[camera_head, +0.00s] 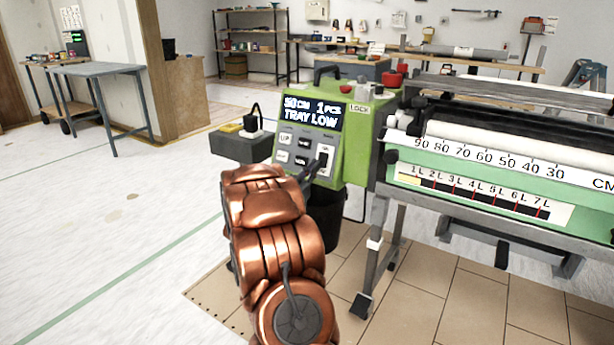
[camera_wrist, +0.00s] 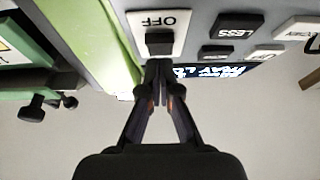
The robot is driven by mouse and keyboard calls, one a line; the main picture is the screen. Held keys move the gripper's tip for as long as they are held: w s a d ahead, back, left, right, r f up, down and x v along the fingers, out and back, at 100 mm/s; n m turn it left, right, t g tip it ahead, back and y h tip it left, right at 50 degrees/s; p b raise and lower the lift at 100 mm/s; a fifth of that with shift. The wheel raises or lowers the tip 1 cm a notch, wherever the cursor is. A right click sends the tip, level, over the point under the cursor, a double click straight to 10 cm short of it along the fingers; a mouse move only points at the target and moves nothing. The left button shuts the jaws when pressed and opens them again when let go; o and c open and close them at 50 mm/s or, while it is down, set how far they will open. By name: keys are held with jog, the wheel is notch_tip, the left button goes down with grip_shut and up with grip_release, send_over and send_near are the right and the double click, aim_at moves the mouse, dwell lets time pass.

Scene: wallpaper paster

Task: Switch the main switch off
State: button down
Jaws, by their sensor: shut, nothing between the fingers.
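The main switch (camera_head: 322,160) is a black lever on a white plate at the right of the green machine's control panel. In the wrist view, which shows the panel upside down, the black switch (camera_wrist: 160,43) sits beside the printed word OFF. My gripper (camera_head: 309,174) is shut and empty, just in front of the panel near the switch. In the wrist view its fingertips (camera_wrist: 160,72) are right at the switch's edge; I cannot tell if they touch. They hide the part of the plate opposite OFF.
A lit display (camera_head: 312,112) reads "50CM 1PCS TRAY LOW". Several push buttons, including LESS (camera_wrist: 237,26), lie close beside the switch. The paster's rollers and ruler (camera_head: 490,160) extend to the right. A grey box (camera_head: 243,145) stands left of the panel; floor farther left is clear.

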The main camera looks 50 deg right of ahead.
jog(key=shift+d+f, duration=0.3)
jog(key=shift+d, duration=0.2)
jog(key=shift+d, duration=0.1)
jog(key=shift+d+f+p, duration=0.1)
jog(key=shift+f+p, duration=0.1)
jog(key=shift+p, duration=0.1)
jog(key=p+v, duration=0.3)
jog(key=v, duration=1)
jog(key=shift+f, duration=0.4)
jog(key=shift+d, duration=0.1)
